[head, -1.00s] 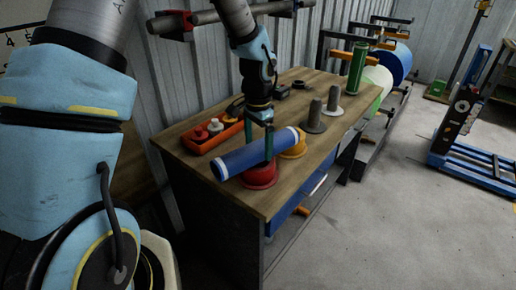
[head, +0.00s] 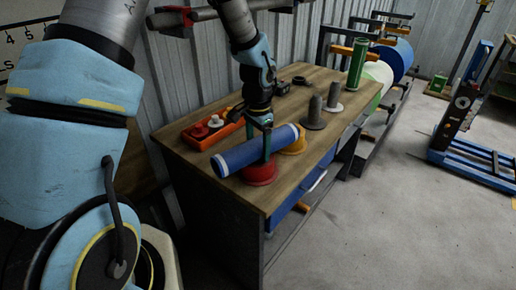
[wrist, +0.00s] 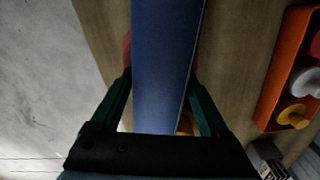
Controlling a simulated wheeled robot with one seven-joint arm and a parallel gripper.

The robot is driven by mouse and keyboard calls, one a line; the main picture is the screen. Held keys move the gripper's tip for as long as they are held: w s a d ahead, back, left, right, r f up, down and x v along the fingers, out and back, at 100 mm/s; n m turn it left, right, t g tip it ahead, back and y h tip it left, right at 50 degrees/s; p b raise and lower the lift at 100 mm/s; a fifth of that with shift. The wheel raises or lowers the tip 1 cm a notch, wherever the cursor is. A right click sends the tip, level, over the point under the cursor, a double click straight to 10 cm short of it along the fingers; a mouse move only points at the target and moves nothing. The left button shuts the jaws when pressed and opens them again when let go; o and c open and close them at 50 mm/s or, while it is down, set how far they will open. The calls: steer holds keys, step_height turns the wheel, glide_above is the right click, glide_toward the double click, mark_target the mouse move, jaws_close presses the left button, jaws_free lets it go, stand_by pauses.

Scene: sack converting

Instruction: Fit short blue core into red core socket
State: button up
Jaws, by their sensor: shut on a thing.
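The short blue core (head: 243,152) is a blue tube with pale bands near its ends, lying tilted sideways above the bench. My gripper (head: 266,153) is shut on it near its middle. In the wrist view the blue core (wrist: 165,60) runs between the fingers of my gripper (wrist: 162,105). The red core socket (head: 260,173) is a round red base on the bench, directly below and partly behind the core. The core hides the socket's upper part, and I cannot tell whether they touch. A sliver of red shows beside the core in the wrist view.
A yellow socket (head: 295,143) stands just right of the core. Grey pegs on bases (head: 315,113) and a green tube (head: 357,65) stand farther along the bench (head: 215,188). An orange tray (head: 210,133) with small parts lies behind the core. The bench's front edge is close.

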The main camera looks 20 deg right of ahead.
jaws_close()
